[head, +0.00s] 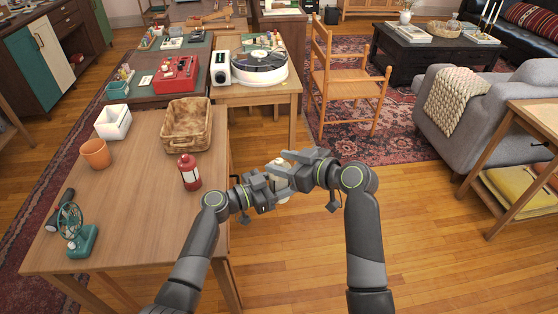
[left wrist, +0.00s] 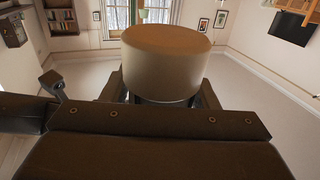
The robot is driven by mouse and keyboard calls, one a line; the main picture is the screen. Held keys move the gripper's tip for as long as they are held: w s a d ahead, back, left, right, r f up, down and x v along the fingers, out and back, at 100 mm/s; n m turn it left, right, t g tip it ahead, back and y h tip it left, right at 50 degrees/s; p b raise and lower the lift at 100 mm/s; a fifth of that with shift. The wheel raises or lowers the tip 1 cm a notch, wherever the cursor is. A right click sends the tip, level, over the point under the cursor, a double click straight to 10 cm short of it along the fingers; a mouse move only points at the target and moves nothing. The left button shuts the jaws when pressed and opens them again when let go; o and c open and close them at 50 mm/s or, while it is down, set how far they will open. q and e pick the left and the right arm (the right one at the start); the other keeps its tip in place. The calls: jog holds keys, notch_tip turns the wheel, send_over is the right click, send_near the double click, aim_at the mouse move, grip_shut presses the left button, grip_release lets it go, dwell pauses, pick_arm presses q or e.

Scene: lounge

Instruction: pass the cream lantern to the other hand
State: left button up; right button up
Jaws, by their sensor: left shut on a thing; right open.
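The cream lantern (head: 281,181) is up in the air off the right side of the wooden table, between my two grippers. My left gripper (head: 272,187) is shut on it. In the left wrist view the lantern (left wrist: 166,65) shows as a wide cream cylinder with a flat brownish end, between the fingers of my left gripper (left wrist: 165,95). My right gripper (head: 292,170) is open and close beside the lantern, coming from the right. Its fingers hide part of the lantern, and I cannot tell whether they touch it.
The wooden table (head: 130,210) holds a red lantern (head: 189,172), a woven basket (head: 187,124), a white bin (head: 113,122), a terracotta pot (head: 95,153) and a green fan (head: 76,232). A wooden chair (head: 345,85) stands beyond. The floor below my grippers is clear.

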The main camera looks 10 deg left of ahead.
jog(key=shift+x, duration=0.8)
pick_arm(q)
jog(key=shift+r, duration=0.1)
pick_arm(e)
grip_shut()
pick_arm(q)
jog(key=o, duration=1.3)
jog(key=shift+c, duration=0.2)
pick_arm(e)
jog(key=shift+r, duration=0.1)
